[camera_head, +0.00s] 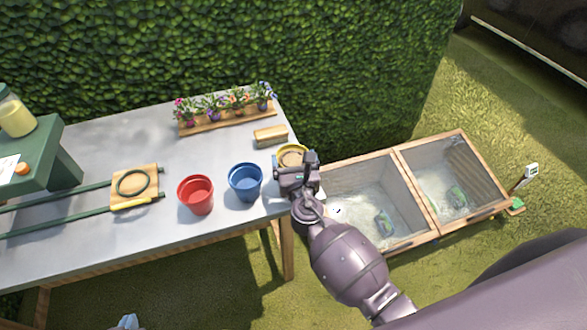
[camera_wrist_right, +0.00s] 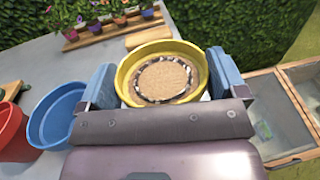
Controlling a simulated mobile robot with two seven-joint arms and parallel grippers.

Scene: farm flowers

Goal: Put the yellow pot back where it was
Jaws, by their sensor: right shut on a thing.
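The yellow pot (camera_head: 291,148) is at the right end of the grey table, beside the blue pot (camera_head: 245,181). In the right wrist view the yellow pot (camera_wrist_right: 162,52) holds a tan, speckled round surface inside its rim. My right gripper (camera_head: 296,163) is shut on the yellow pot, with one blue finger on each side of it (camera_wrist_right: 163,78). The gripper hides the pot's lower part, so I cannot tell whether it touches the table. My left gripper (camera_head: 129,321) barely shows at the bottom edge of the head view; its jaws cannot be made out.
A red pot (camera_head: 196,195) stands left of the blue pot. A wooden rack of flowers (camera_head: 226,118) and a small wooden block (camera_head: 270,135) lie behind. A wooden board with a ring (camera_head: 134,187) is left. Glass-topped cold frames (camera_head: 415,195) stand right of the table.

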